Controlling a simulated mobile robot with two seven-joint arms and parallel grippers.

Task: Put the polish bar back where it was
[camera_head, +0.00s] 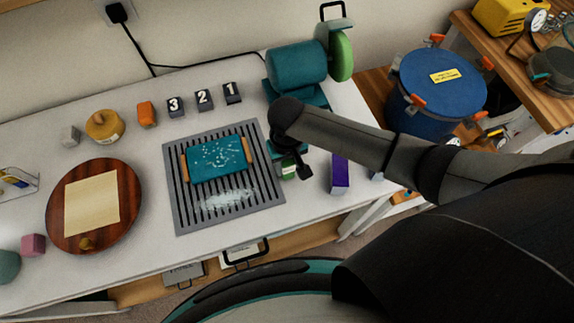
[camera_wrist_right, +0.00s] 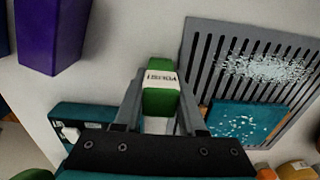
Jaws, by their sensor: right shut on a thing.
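The polish bar is green with a white label band, and it shows in the right wrist view (camera_wrist_right: 160,98) between the two fingers. In the head view the polish bar (camera_head: 289,171) is partly hidden by my right gripper (camera_head: 296,167), just right of the slatted grey rack (camera_head: 178,220). My right gripper, also in the wrist view (camera_wrist_right: 160,85), is shut on the bar. I cannot tell whether the bar touches the white table. My left gripper is not in view.
A purple box (camera_head: 340,174) stands right of the gripper. A teal bench machine with a green wheel (camera_head: 341,55) stands behind it. A teal panel with wooden sides (camera_head: 217,158) lies on the rack. Numbered dark blocks (camera_head: 204,99) line the back. A blue drum (camera_head: 436,95) stands beyond the table's right end.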

